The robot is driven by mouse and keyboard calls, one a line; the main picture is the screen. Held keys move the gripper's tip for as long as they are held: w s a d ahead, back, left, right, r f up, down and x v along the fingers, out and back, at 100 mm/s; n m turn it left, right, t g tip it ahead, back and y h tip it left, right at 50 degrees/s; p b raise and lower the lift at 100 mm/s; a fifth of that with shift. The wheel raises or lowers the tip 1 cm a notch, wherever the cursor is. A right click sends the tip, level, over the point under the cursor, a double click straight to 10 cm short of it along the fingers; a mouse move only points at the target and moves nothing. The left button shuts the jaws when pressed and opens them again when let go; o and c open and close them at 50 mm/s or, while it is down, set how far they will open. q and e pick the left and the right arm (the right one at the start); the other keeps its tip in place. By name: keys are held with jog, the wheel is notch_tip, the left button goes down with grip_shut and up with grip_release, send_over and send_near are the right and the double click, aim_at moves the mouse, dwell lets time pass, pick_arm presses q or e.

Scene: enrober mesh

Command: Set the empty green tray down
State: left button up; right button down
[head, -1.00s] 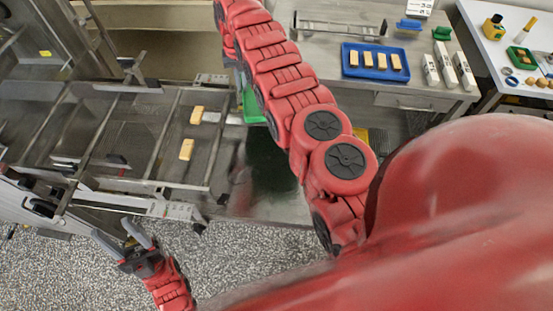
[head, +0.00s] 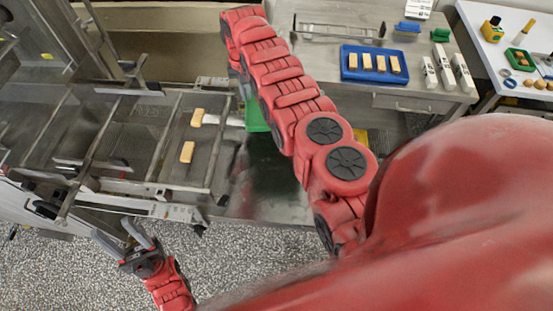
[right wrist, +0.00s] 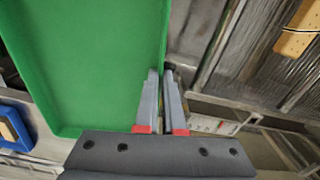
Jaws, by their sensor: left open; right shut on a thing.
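The green tray (head: 257,117) shows only in part in the head view, mostly hidden behind my right arm. In the right wrist view the tray (right wrist: 90,60) fills the upper left, with its inside bare and empty. My right gripper (right wrist: 166,72) is shut on the tray's rim at its right side. In the head view my right gripper is hidden by its own arm. My left gripper (head: 137,240) is open and empty, low on the left above the speckled floor.
Two tan bars (head: 187,152) lie on the mesh conveyor at left. A steel table (head: 420,98) holds a blue tray (head: 373,79) with several bars, white cartons (head: 445,70) and small blue and green items. A white table (head: 485,60) stands at far right.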

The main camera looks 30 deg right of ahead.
aim_at(249, 116)
jog(key=shift+f, duration=0.2)
jog(key=shift+s+a, duration=0.1)
jog(key=shift+s+f, duration=0.1)
jog(key=shift+f, duration=0.05)
jog(key=shift+m, duration=0.6)
jog(key=s+f+p, duration=0.1)
jog(key=s, duration=0.1)
jog(key=s+a+f+p, duration=0.1)
jog(key=s+f, duration=0.1)
jog(key=s+f+p, duration=0.1)
jog(key=f, duration=0.1)
jog(key=shift+s+a+f, duration=0.2)
jog(key=shift+s+a, duration=0.2)
jog(key=shift+m, duration=0.3)
jog(key=s+a+f, duration=0.1)
jog(key=s+f, duration=0.1)
jog(key=f, duration=0.1)
jog(key=s+a+f, duration=0.1)
jog(key=s+f, duration=0.1)
jog(key=f, duration=0.1)
jog(key=s+a+f, duration=0.2)
jog(key=s+f, duration=0.1)
jog(key=shift+f+b, duration=0.3)
jog(key=shift+b, duration=0.1)
jog(key=shift+f+p, duration=0.55)
jog(key=shift+f, duration=1.95)
